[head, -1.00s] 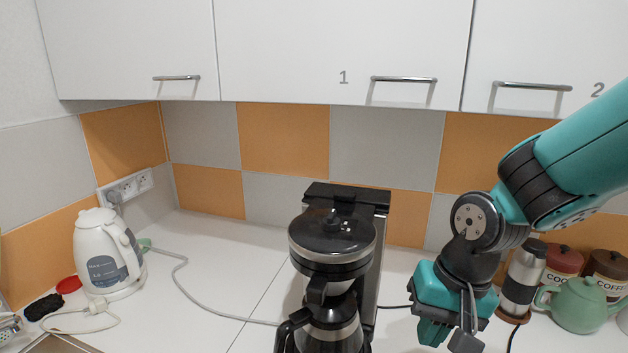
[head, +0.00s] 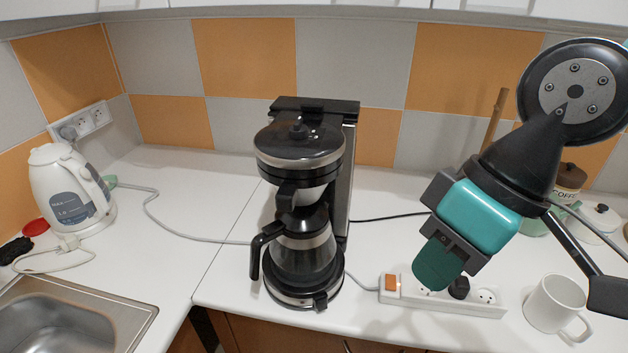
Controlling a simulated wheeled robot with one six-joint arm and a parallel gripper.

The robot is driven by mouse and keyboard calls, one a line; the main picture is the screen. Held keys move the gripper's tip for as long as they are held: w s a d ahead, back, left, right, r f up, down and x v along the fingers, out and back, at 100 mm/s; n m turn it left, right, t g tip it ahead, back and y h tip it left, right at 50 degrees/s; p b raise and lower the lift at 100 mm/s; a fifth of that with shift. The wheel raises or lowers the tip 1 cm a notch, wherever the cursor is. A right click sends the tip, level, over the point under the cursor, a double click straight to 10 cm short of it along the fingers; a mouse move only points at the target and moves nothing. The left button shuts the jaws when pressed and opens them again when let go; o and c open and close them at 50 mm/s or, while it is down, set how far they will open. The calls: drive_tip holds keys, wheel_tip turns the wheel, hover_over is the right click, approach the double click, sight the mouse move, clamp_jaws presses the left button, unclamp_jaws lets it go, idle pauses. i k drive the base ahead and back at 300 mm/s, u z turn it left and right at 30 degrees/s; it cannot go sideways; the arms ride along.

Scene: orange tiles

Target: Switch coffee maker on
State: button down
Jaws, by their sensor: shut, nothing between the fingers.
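The coffee maker (head: 343,180) stands upright on the white counter in the head view, black and silver, with a glass carafe (head: 305,250) under its filter holder. Its base (head: 290,299) shows at the front; I cannot make out the state of a switch on it. My gripper (head: 438,268) is shut and empty, to the right of the coffee maker and apart from it. Its teal fingers point down in front of or above the white power strip, and hide part of it.
The power strip (head: 393,304) has an orange switch (head: 392,283) at its left end and a black plug (head: 459,288). A white mug (head: 555,303) stands at the right. A kettle (head: 70,190) and a sink (head: 75,315) are at the left. The counter's front edge runs close by.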

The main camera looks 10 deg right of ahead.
sight(322, 304)
drive_tip(key=u, duration=0.55)
drive_tip(key=k, duration=1.35)
drive_tip(key=z, duration=0.3)
drive_tip(key=i, duration=1)
drive_tip(key=z, duration=0.2)
